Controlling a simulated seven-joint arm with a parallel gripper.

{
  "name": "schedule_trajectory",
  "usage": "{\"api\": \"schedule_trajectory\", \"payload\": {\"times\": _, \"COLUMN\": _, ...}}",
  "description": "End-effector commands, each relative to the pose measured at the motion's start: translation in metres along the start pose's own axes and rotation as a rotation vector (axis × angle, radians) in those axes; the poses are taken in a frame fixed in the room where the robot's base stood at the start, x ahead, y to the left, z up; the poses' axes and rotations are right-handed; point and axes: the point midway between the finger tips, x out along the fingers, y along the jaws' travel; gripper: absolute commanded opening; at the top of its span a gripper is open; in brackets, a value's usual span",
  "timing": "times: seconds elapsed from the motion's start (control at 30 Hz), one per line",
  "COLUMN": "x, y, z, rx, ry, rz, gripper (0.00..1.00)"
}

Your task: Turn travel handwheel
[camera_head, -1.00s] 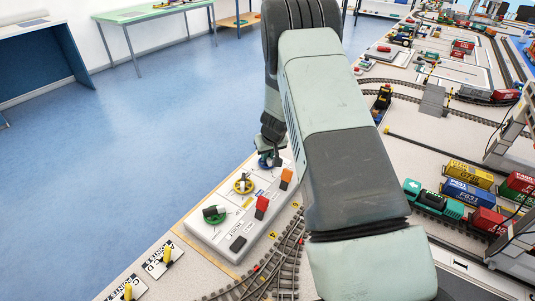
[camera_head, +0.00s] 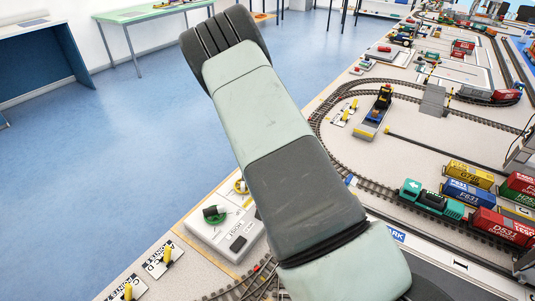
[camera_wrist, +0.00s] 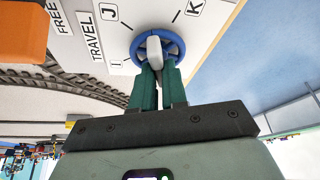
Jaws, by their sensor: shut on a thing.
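The blue travel handwheel (camera_wrist: 179,46) sits on the white panel face in the wrist view. A pale bar or grip (camera_wrist: 154,48) stands over its middle. The letters I, J and K and the words TRAVEL and FREE are printed around it. My gripper (camera_wrist: 156,76) has its green fingers close together on the handwheel, shut on its pale grip; the exact contact is partly hidden. In the head view, my arm hides both the gripper and the blue handwheel.
An orange block (camera_wrist: 20,32) is near the gripper. Railway track, a green locomotive (camera_head: 428,200) and wagons lie to the right. Blue floor is open at left.

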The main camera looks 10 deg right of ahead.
Motion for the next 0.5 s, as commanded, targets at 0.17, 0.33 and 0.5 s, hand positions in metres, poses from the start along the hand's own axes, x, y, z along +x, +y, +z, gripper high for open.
{"api": "schedule_trajectory", "payload": {"times": 0.17, "x": 0.0002, "y": -0.0014, "z": 0.0008, "rx": 0.145, "ry": 0.0, "rz": 0.066, "gripper": 0.0}}
{"api": "schedule_trajectory", "payload": {"times": 0.33, "x": 0.0, "y": -0.0014, "z": 0.0004, "rx": 0.287, "ry": 0.0, "rz": 0.124, "gripper": 0.0}}
{"api": "schedule_trajectory", "payload": {"times": 0.5, "x": 0.0, "y": -0.0014, "z": -0.0003, "rx": 0.407, "ry": 0.0, "rz": 0.172, "gripper": 0.0}}
